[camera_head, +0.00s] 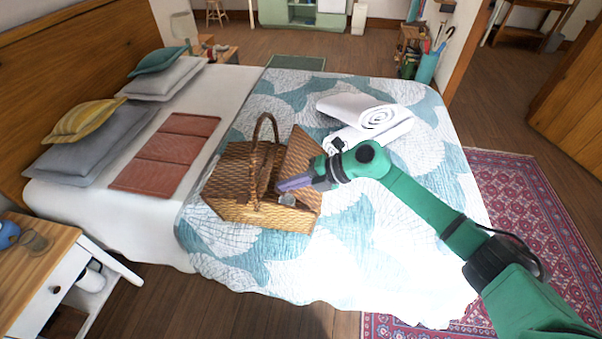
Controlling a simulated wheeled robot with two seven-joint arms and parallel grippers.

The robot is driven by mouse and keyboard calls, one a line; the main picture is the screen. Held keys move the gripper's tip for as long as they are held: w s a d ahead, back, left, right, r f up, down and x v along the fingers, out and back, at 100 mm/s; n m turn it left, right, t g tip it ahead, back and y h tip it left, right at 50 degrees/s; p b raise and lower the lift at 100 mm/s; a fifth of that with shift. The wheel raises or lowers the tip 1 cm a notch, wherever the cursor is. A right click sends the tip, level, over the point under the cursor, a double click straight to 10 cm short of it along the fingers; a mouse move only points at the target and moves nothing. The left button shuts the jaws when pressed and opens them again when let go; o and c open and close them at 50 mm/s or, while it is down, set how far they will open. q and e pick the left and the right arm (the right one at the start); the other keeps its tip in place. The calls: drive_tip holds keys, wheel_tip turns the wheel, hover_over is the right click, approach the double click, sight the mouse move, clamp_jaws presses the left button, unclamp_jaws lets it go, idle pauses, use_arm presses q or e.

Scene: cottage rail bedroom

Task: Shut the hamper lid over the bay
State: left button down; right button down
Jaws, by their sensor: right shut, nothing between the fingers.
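The wicker hamper (243,215) sits on the patterned quilt near the front of the bed, with a tall arched handle (256,147) standing over its middle. Its left lid (231,172) lies flat, closed. Its right lid (297,155) is raised and tilted up, leaving the right bay open below it. My right gripper (280,187) is shut and empty, at the open bay in front of the raised lid. I cannot tell whether it touches the lid. The inside of the bay is mostly hidden by the gripper and the hamper wall. My left gripper is not in view.
Rolled white towels (362,112) lie on the quilt behind my right arm. A red folded throw (165,155) and pillows (85,122) lie to the left. A nightstand (45,265) stands at the lower left.

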drive_tip(key=w+a+f+h+b, duration=0.1)
drive_tip(key=a+f+h+b, duration=0.1)
drive_tip(key=a+f, duration=0.4)
drive_tip(key=shift+w+f+g+h, duration=0.15)
drive_tip(key=shift+f+g+h, duration=0.25)
drive_tip(key=shift+f, duration=0.2)
idle(0.3)
